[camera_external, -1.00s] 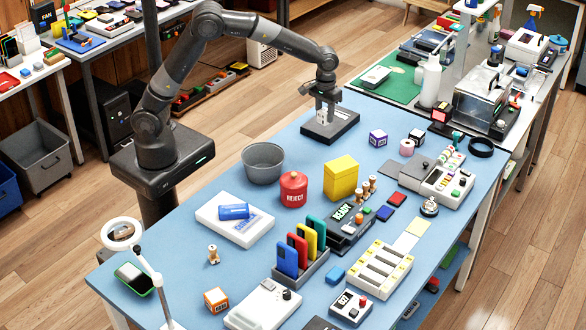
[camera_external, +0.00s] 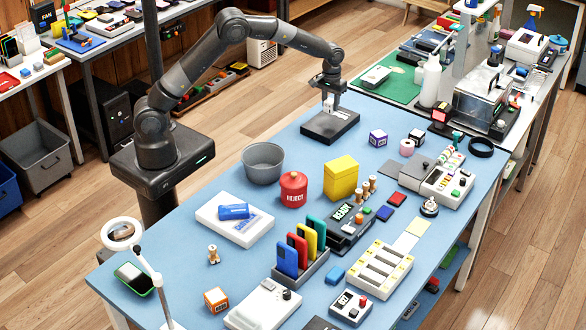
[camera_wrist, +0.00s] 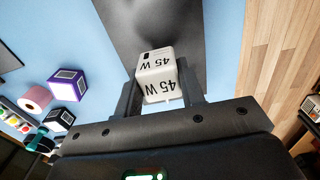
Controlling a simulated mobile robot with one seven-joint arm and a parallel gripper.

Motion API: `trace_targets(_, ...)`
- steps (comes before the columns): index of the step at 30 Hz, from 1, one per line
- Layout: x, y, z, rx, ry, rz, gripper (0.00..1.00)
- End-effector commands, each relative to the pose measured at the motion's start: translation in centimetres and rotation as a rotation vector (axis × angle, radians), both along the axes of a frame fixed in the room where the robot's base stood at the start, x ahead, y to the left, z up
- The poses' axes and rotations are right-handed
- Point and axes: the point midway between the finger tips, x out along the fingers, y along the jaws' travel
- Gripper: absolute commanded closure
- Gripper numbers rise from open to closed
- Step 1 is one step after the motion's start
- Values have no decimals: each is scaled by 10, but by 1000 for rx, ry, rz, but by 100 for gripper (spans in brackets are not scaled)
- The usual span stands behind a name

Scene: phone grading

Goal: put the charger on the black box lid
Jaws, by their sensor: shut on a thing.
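The charger is a white block marked 45 W. It is between the fingers of my gripper (camera_wrist: 160,88) in the wrist view, where the charger (camera_wrist: 157,70) shows its labelled faces. In the external view my gripper (camera_external: 329,99) is over the black box lid (camera_external: 320,131), with the charger (camera_external: 328,104) at its fingertips. The lid is a flat dark slab on the blue table, and it also shows in the wrist view (camera_wrist: 135,22) beyond the charger. I cannot tell whether the charger touches the lid.
A purple-sided cube (camera_external: 378,138) and a pink roll (camera_external: 406,147) lie right of the lid. A grey bin (camera_external: 262,162), a red reject container (camera_external: 293,188) and a yellow box (camera_external: 341,178) stand nearer the camera. The table around the lid is mostly clear.

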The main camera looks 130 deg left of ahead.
Motion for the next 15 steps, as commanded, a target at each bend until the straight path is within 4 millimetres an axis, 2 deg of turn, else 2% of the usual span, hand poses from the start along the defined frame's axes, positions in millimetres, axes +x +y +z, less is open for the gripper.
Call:
trace_targets(4, -1, 1, -10, -2, 1, 0, 88)
trace_targets(10, -1, 1, -39, -2, 1, -1, 88)
trace_targets(15, 0, 1, -41, 0, 0, -1, 88)
